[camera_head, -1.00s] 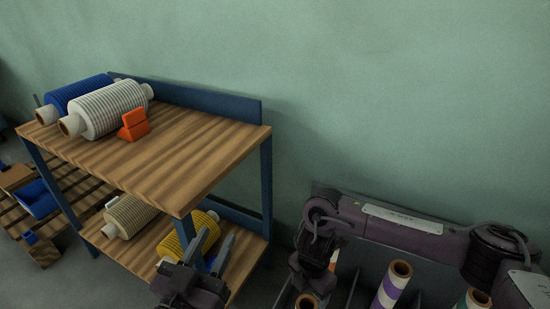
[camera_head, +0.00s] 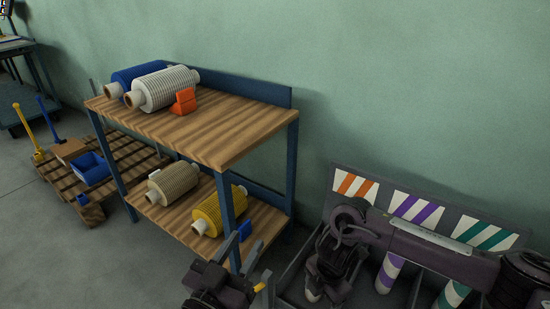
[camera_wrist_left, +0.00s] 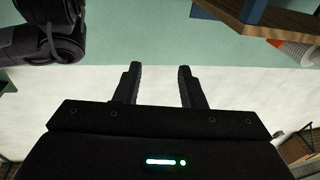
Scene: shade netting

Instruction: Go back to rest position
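My left gripper (camera_head: 241,249) points up in front of the shelf's lower right leg in the head view. Its two fingers stand apart with nothing between them. In the left wrist view the fingers of the left gripper (camera_wrist_left: 160,78) are also apart and empty. My right arm comes in from the right; its wrist end, with the right gripper (camera_head: 318,287), hangs low over the rack of striped rolls. The right fingers are too dark and hidden to read.
The two-level wooden shelf (camera_head: 225,146) holds a white roll (camera_head: 165,88), a blue roll (camera_head: 135,75), an orange block (camera_head: 183,101), a beige roll (camera_head: 172,184) and a yellow roll (camera_head: 217,210). A striped-panel rack (camera_head: 346,178) stands right.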

